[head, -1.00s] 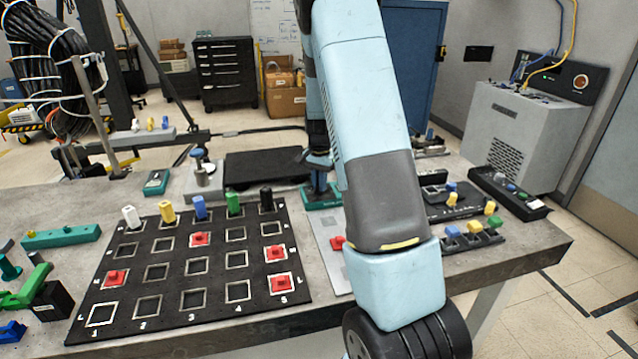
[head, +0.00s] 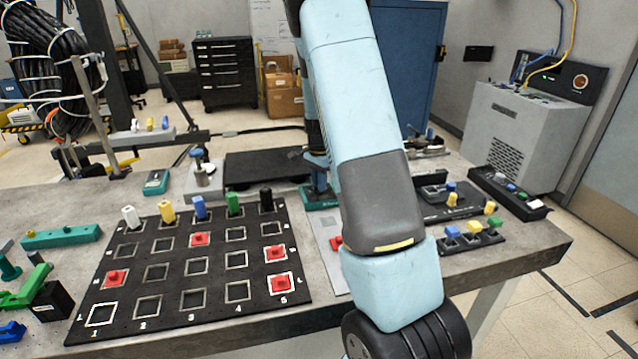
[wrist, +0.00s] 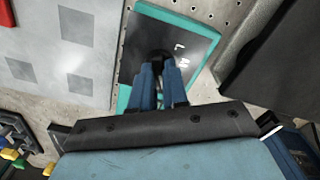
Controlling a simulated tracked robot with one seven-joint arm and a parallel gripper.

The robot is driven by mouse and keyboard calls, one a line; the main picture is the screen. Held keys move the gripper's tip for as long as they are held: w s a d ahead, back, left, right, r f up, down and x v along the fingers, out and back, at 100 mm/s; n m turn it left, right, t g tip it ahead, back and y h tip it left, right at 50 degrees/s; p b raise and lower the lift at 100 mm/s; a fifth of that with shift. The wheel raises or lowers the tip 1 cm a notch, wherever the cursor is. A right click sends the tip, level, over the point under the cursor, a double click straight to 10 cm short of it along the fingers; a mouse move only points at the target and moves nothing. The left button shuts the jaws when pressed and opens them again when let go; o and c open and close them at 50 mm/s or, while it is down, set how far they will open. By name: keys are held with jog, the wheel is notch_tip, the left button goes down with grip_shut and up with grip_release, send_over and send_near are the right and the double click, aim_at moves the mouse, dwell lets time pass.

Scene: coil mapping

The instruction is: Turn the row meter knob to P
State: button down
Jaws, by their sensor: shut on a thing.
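The row meter (wrist: 196,28) shows in the wrist view as a black panel with a teal edge and white letters, of which an L and part of an M can be read to the right of the knob. Its dark knob (wrist: 158,57) sits between the blue fingertips of my gripper (wrist: 160,76), which is shut on it. The fingers hide much of the knob, and I cannot tell which letter it points to. In the head view the teal-edged meter (head: 313,203) stands on the bench, partly hidden behind my arm.
A black grid board (head: 215,265) with coloured pegs and red blocks lies left of my arm. A grey plate (wrist: 70,50) with darker squares lies left of the meter. A dark box (wrist: 275,65) stands close on its right.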

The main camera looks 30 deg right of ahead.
jog(key=shift+w+a, duration=0.1)
jog(key=c, duration=1.1)
grip_release()
jog(key=shift+c, duration=0.2)
jog(key=shift+r, duration=0.15)
notch_tip(320, 180, up, 14)
jog(key=shift+f, duration=0.25)
jog(key=s+a+r+n+t, duration=0.2)
jog(key=s+a+r+n, duration=0.25)
jog(key=s+r, duration=0.35)
jog(key=s+a+r+n+t, duration=0.1)
jog(key=s+a+r+n, duration=0.3)
jog(key=s, duration=0.5)
jog(key=s+a+r+n+t, duration=0.1)
jog(key=s+a+n, duration=0.2)
jog(key=s, duration=0.5)
jog(key=s+a+r+n+t, duration=0.1)
jog(key=s+a+n, duration=0.2)
jog(key=s, duration=0.6)
jog(key=shift+t, duration=0.3)
